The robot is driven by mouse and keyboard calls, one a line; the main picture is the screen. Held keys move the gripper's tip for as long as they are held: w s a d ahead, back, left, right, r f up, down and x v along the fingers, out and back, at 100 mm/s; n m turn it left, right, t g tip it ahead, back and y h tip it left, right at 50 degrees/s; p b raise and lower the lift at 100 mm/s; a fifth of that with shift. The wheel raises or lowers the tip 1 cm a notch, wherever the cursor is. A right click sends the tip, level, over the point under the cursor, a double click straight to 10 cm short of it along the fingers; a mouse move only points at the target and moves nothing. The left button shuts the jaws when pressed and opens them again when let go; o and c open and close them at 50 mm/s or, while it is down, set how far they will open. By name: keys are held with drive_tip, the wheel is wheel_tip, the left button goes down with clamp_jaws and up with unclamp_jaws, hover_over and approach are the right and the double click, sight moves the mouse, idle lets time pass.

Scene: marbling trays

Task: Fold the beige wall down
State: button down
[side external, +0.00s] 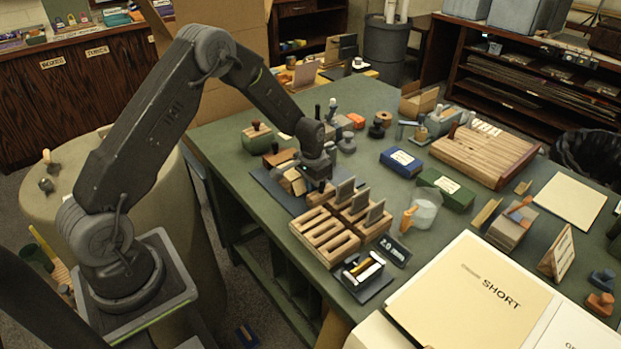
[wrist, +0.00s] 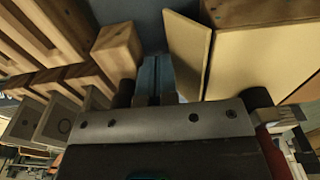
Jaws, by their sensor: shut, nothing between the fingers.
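The beige wall (wrist: 188,45) shows in the wrist view as a thin upright panel beside a wooden block with a pale face (wrist: 240,62). In the side external view a small beige piece (side external: 293,182) stands on the dark mat, partly behind my gripper. My gripper (wrist: 157,72) is shut and empty, with its fingers just left of the beige wall in the wrist view. In the side external view my gripper (side external: 319,182) is low over the mat, right of the beige piece. I cannot tell whether the fingers touch the wall.
A slotted wooden rack (side external: 325,238) with upright grey plates stands close in front of my gripper. A small wooden block (wrist: 117,48) is left of the fingers. A blue box (side external: 401,161) and a green box (side external: 446,188) lie to the right, with open green tabletop between.

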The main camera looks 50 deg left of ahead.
idle(0.3)
drive_tip(key=shift+r, duration=2.5)
drive_tip(key=shift+r, duration=0.1)
drive_tip(key=s+d+r+t, duration=0.1)
drive_tip(key=s+d+r, duration=0.25)
drive_tip(key=r, duration=0.55)
drive_tip(key=s+d+r+t, duration=0.1)
drive_tip(key=s+d+r, duration=0.3)
drive_tip(key=r, duration=0.5)
drive_tip(key=s+d+r+t, duration=0.1)
drive_tip(key=s+d+r, duration=0.1)
drive_tip(key=s, duration=0.8)
drive_tip(key=s+d+r+t, duration=0.2)
drive_tip(key=s+r, duration=0.2)
drive_tip(key=s, duration=0.6)
drive_tip(key=shift+d, duration=0.25)
